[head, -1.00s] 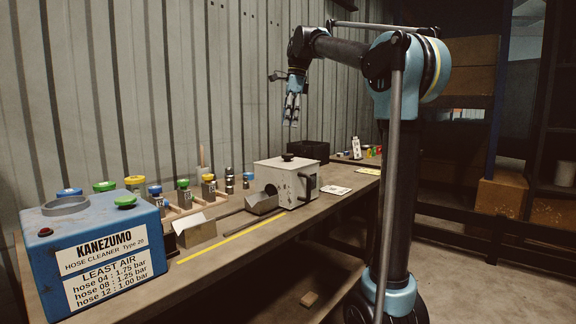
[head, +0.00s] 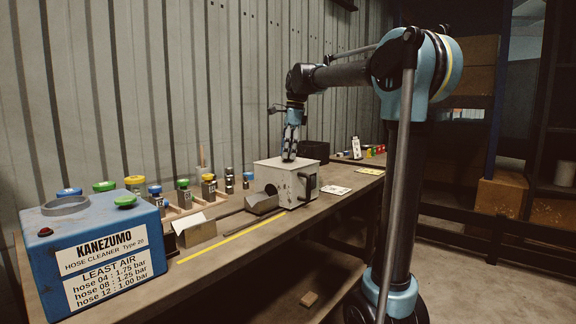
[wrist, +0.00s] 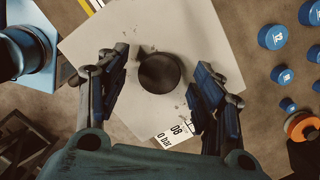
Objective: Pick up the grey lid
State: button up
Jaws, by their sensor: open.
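The pale grey box (head: 285,187) stands on the bench, with a flat grey top (head: 268,166) that looks like the lid. A dark round knob (wrist: 160,73) sits on this top in the wrist view. My gripper (head: 289,157) points straight down over the box top. In the wrist view its fingers (wrist: 162,64) are open, one on each side of the knob, with gaps between them and it. In the head view the fingers hide the knob. I cannot tell whether the fingertips touch the top.
A black handle (head: 311,185) is on the box's right side. A metal tray (head: 262,204) stands left of it. Several colour-capped parts (head: 184,193) line the back. The blue hose cleaner (head: 95,250) fills the bench's near left end. A dark bin (head: 316,151) stands behind.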

jog(key=shift+f, duration=0.1)
jog(key=c, duration=1.3)
